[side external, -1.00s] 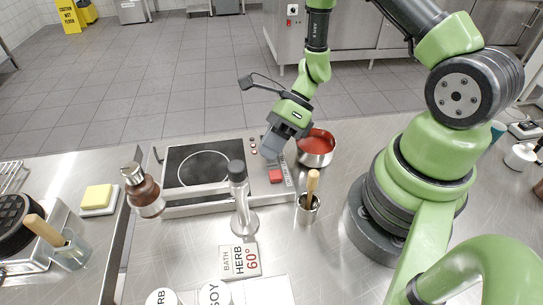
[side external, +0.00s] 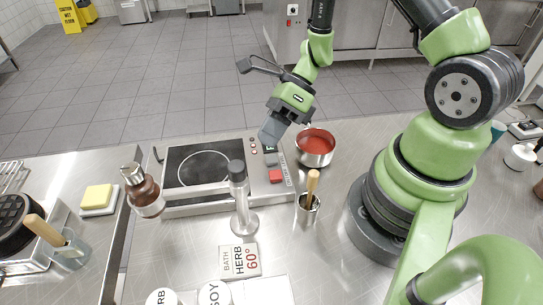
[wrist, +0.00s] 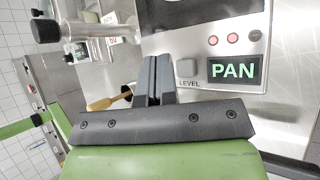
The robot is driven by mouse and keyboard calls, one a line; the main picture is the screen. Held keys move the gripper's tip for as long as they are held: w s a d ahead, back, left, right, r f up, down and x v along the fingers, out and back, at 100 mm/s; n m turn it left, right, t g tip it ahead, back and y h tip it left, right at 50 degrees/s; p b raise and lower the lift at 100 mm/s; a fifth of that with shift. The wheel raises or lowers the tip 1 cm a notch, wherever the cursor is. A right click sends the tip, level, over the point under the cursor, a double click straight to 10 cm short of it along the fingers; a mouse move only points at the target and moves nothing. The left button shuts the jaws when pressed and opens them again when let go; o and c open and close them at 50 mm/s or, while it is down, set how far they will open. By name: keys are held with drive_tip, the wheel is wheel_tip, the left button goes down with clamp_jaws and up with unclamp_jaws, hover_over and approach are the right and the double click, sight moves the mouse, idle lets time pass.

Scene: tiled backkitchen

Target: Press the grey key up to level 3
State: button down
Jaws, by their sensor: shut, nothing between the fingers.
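The grey key (wrist: 188,68) is a small square button above the word LEVEL in the wrist view. Beside it a dark display (wrist: 233,70) reads PAN in green letters. In the side view the grey key (side external: 271,159) sits on the hob's control strip between the display and a red key (side external: 275,176). My gripper (side external: 271,137) is shut and empty, raised above the far end of that strip and apart from the key. In the wrist view its closed fingers (wrist: 154,72) show left of the grey key.
The induction hob (side external: 203,167) has a dark glass top. A pot of red sauce (side external: 315,146) stands right of the strip. A metal cup with a wooden handle (side external: 308,203), a metal post (side external: 241,196) and a brown bottle (side external: 143,190) stand near the hob's front.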

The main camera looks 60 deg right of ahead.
sight(270, 156)
drive_tip(key=shift+r, duration=1.7)
idle(1.2)
wheel_tip(270, 156, up, 4)
drive_tip(key=shift+f, duration=0.1)
drive_tip(key=shift+f, duration=0.1)
drive_tip(key=shift+f, duration=4.35)
drive_tip(key=shift+f, duration=0.15)
drive_tip(key=shift+f, duration=0.25)
